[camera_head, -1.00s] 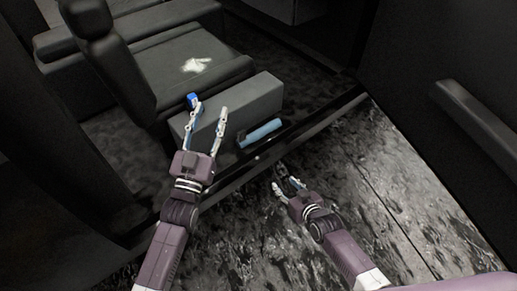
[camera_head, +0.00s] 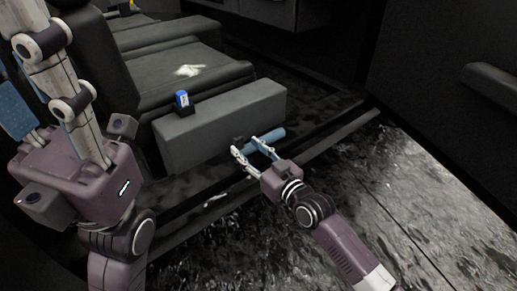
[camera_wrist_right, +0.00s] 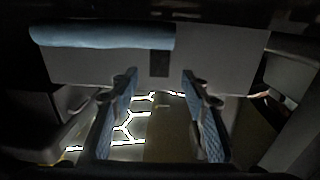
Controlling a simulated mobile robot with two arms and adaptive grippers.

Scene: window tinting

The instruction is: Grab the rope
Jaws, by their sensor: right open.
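I cannot make out a rope for certain in either view. A blue cylinder (camera_head: 272,136) with a dark end lies on the vehicle floor in front of the grey box. It shows at the upper left of the right wrist view (camera_wrist_right: 100,36). My right gripper (camera_head: 247,148) is at the cylinder's near side, open. Its blue-padded fingers stand apart in the right wrist view (camera_wrist_right: 159,84), nothing between them, the cylinder beyond. My left gripper (camera_head: 30,75) is large at the left edge, fingers apart and partly out of frame, with nothing visible between them.
A long grey box (camera_head: 220,125) stands before a dark seat (camera_head: 165,65), with a small blue object (camera_head: 182,98) on top. A white patch (camera_head: 189,71) lies on the seat. A raised door sill (camera_head: 330,137) crosses in front. Wet-looking ground is open at right.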

